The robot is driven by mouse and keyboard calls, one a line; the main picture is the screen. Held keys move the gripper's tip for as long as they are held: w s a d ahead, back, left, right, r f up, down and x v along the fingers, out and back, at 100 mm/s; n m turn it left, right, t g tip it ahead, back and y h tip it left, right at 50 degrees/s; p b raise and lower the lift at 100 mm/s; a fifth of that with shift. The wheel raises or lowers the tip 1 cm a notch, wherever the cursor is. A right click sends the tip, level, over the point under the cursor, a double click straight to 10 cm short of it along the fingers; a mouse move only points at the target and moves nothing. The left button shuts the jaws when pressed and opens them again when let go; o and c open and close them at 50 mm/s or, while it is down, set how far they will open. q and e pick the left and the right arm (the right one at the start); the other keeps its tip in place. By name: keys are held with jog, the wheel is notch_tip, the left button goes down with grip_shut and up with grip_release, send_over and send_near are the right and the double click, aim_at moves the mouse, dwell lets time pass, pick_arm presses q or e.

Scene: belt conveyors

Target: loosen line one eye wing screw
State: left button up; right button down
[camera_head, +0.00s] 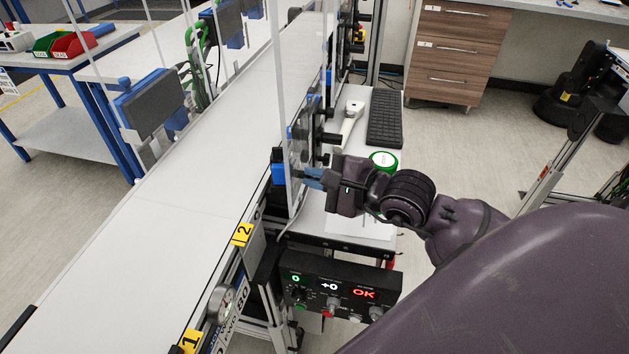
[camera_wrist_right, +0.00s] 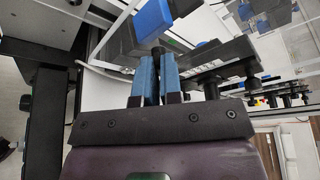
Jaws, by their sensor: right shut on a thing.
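My right gripper (camera_head: 311,179) reaches in from the right to the near edge of the belt, at a clear upright panel. Its blue fingers are shut on a small dark part, which I take as the wing screw; the fingers mostly hide it. The right wrist view shows the gripper (camera_wrist_right: 158,60) with its fingers close together, just below a blue sensor block (camera_wrist_right: 153,18), which I take as the eye. The same blue block (camera_head: 278,172) shows just left of the fingertips in the head view. My left gripper is in neither view.
The white belt (camera_head: 190,200) runs diagonally past my gripper. A control box (camera_head: 340,285) with a lit OK hangs below the gripper. A keyboard (camera_head: 385,118), a handheld scanner (camera_head: 350,120) and a green-rimmed round item (camera_head: 383,160) lie close behind the gripper.

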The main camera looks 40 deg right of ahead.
pick_arm(q)
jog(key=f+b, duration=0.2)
jog(key=b, duration=0.1)
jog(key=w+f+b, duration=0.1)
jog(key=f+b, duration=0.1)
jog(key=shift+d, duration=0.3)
pick_arm(e)
jog(key=n+t, duration=0.1)
jog(key=n, duration=0.2)
jog(key=n+t, duration=0.2)
jog(key=n, duration=0.2)
jog(key=shift+f+n, duration=0.2)
jog(key=shift+n, duration=0.1)
jog(key=shift+t, duration=0.3)
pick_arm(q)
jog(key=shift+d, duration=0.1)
pick_arm(e)
jog(key=c, duration=1.4)
grip_release()
jog(key=shift+o, duration=0.6)
jog(key=shift+a, duration=0.1)
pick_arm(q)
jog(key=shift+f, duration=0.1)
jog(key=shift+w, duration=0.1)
pick_arm(e)
jog(key=shift+s, duration=0.1)
